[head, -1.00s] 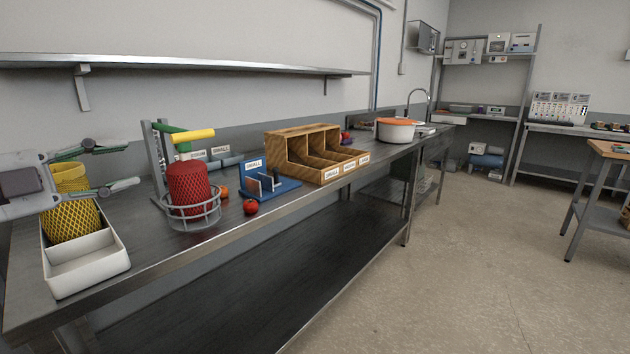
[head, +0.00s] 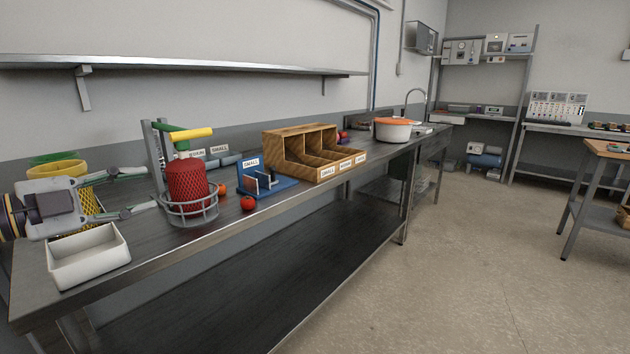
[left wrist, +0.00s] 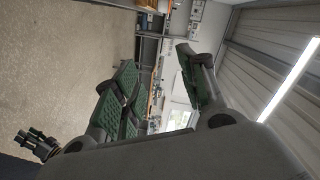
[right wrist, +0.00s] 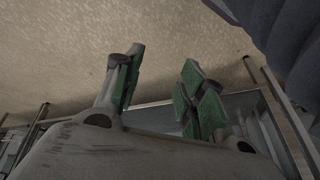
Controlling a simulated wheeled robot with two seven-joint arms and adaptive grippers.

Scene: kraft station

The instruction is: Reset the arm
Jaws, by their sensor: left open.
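My left gripper (head: 150,190) is in the left part of the head view, over the left end of the bench. Its fingers are spread, with nothing held between them, and point right toward the red mesh cylinder (head: 187,179). I cannot tell whether the fingertips touch its wire holder. In the left wrist view the left gripper (left wrist: 160,75) shows its green-padded fingers apart and empty. My right gripper (right wrist: 163,62) shows only in the right wrist view, with its fingers apart and nothing between them. The floor and a grey frame lie beyond it.
A white tray (head: 112,256) sits below the left gripper, with yellow mesh baskets (head: 68,168) partly hidden behind it. A tomato (head: 248,203), a blue stand (head: 275,187), a wooden divided box (head: 292,162) and an orange-lidded pot (head: 393,130) stand along the bench. A shelf (head: 190,69) hangs above.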

